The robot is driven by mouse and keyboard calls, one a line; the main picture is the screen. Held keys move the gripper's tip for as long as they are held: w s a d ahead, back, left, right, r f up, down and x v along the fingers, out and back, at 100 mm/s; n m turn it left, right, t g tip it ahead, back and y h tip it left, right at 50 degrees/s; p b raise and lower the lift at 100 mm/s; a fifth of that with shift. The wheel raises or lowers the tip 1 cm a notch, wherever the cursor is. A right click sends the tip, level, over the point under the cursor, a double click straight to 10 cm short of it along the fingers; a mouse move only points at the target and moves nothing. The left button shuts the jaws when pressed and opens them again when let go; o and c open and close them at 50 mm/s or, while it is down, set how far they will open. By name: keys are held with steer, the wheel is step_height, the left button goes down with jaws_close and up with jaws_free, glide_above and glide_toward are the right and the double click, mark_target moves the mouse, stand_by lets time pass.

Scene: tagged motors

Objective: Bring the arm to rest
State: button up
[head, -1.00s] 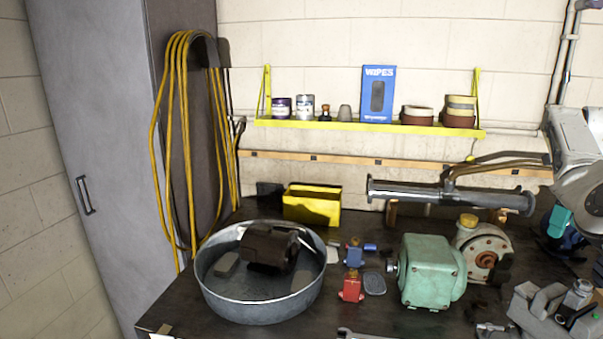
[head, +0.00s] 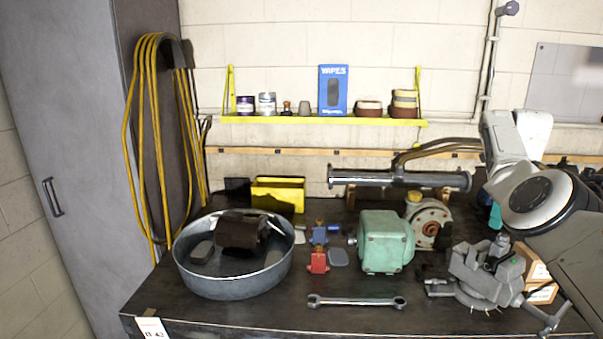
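My arm (head: 530,197) reaches into the right side of the head view, with a white link and a round dark joint above the bench's right end. Its lower part runs out of the frame at the lower right. My gripper does not show, so I cannot see whether it holds anything. A dark motor (head: 238,230) lies in a round metal basin (head: 230,285) on the bench. A green motor housing (head: 384,243) stands right of the basin. A white tag (head: 151,328) with dark print hangs at the bench's front left edge.
A grey vise (head: 485,272) stands below my arm, near small boxes (head: 540,272). A wrench (head: 356,301) lies in front of the green housing. A metal tube (head: 400,179), yellow bin (head: 278,194) and yellow shelf (head: 320,121) are behind. A grey cabinet (head: 60,120) stands left.

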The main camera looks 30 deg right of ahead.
steer(key=w+a+f+n+t+h, duration=0.1)
steer(key=a+f+n+h, duration=0.1)
steer(key=a+f+n, duration=0.85)
steer(key=w+a+f+n+h, duration=0.1)
steer(key=a+f+n, duration=0.5)
steer(key=f, duration=0.8)
steer(key=s+a+f+n+t, duration=0.1)
steer(key=s+a+f+n, duration=0.15)
steer(key=a+n, duration=0.45)
steer(key=s+a+f+n+t, duration=0.1)
steer(key=a+f+n+t, duration=0.2)
steer(key=a, duration=0.9)
steer(key=s+a+r+n+y, duration=0.1)
steer(key=s+a+n+y, duration=0.1)
steer(key=s+a+n, duration=0.4)
steer(key=s+a+r+n+y, duration=0.1)
steer(key=s+a+n, duration=0.25)
steer(key=a, duration=0.55)
steer(key=s+d+f+g+b, duration=0.1)
steer(key=s+f+g+b, duration=0.1)
steer(key=s+f+b, duration=0.3)
steer(key=s+d+f+g+b, duration=0.1)
steer(key=s+f+b, duration=0.4)
steer(key=f, duration=0.6)
steer(key=shift+g, duration=0.5)
steer(key=shift+d, duration=0.1)
steer(key=shift+c, duration=0.3)
